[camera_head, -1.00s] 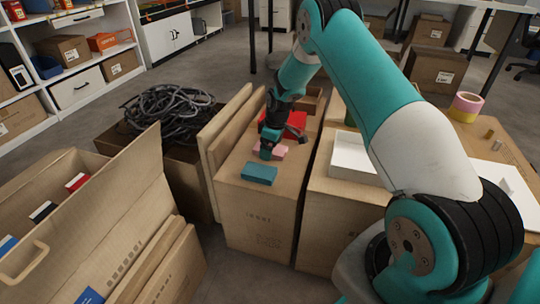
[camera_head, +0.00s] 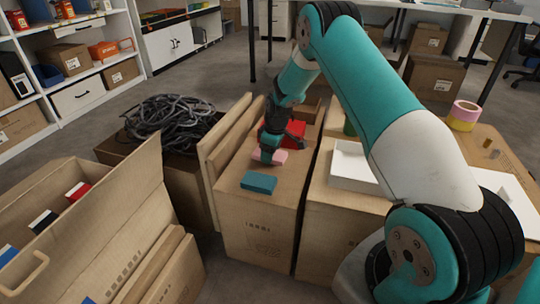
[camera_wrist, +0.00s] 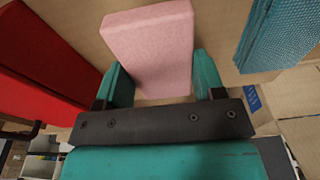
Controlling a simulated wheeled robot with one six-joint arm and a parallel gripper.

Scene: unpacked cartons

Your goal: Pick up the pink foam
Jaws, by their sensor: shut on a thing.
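The pink foam (camera_head: 277,157) is a small block above or on the top of a tall carton (camera_head: 235,195), between a teal block and a red block. My gripper (camera_head: 267,154) points down at it from above. In the wrist view the pink foam (camera_wrist: 150,45) lies between the two teal fingers of my gripper (camera_wrist: 162,78), which are shut on it. The finger nearer the camera hides part of the foam in the head view. I cannot tell whether the foam still touches the carton top.
The teal block (camera_head: 259,183) lies near the carton's front edge, and the red block (camera_head: 296,132) sits behind the foam. Raised carton flaps (camera_head: 222,150) stand at the left. A white tray (camera_head: 352,166) lies on the carton to the right.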

